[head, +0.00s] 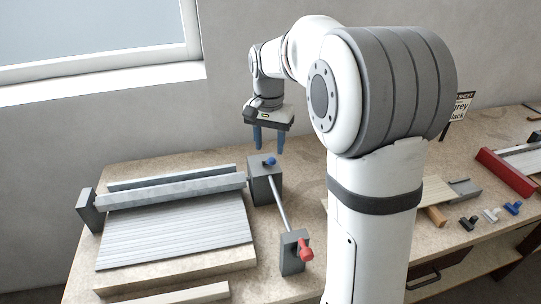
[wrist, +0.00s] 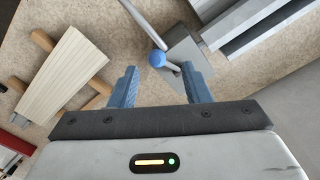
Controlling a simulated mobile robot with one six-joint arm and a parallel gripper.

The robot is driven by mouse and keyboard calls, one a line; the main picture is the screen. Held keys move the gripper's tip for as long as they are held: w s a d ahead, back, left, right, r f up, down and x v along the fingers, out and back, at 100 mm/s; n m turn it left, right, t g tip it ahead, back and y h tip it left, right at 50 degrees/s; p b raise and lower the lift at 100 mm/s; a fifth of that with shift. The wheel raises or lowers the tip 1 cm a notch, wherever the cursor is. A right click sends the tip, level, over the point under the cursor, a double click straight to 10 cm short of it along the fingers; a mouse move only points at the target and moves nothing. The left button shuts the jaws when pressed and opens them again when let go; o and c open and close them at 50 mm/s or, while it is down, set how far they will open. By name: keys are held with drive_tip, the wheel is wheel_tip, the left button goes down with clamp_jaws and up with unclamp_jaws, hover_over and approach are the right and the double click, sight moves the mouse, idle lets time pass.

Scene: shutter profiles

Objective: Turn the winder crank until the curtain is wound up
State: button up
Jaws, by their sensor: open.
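My gripper (head: 269,142) is open and empty, pointing down above a grey winder box (head: 263,184) with a blue ball knob (head: 269,161). In the wrist view the blue ball (wrist: 157,60) shows just beyond and between the fingertips (wrist: 160,73), apart from them as far as I can see. A light rod (head: 279,205) runs from the box towards a front grey block (head: 292,262) with a red handle (head: 306,250). The slatted curtain (head: 175,238) lies spread flat in front of its grey roller (head: 170,190). Exactly how the crank joins is unclear.
A grey bracket (head: 89,213) stands at the roller's left end. A pale slatted panel (wrist: 62,73) on wooden strips lies to the other side of the winder. Red (head: 505,177) and small coloured parts lie at right. The wall and window are behind the bench.

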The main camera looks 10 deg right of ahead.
sight(272, 160)
drive_tip(key=shift+d+f, duration=0.15)
drive_tip(key=shift+f, duration=1.45)
drive_tip(key=shift+d+f, duration=0.15)
drive_tip(key=shift+f, duration=1.4)
clamp_jaws()
